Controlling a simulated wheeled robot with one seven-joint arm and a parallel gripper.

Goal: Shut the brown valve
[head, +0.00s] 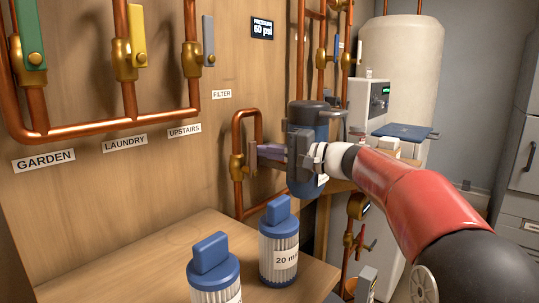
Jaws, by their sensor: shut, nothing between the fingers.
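The brown valve has a brass body (237,168) on a copper pipe loop, at the middle of the head view, below the FILTER label (222,94). Its brown handle (252,156) stands upright, parallel to the vertical pipe. My gripper (262,153) reaches in from the right. Its fingers are shut with nothing between them. The fingertips are at the right side of the handle; I cannot tell whether they touch it. The far side of the handle is hidden.
Green (29,38), yellow (137,36) and grey (208,40) valve handles stand upright at upper left. A blue filter housing (308,118) is partly behind my gripper. Two blue-capped cartridges (279,245) (214,275) stand on the wooden bench (150,255). A cream tank (405,60) is behind.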

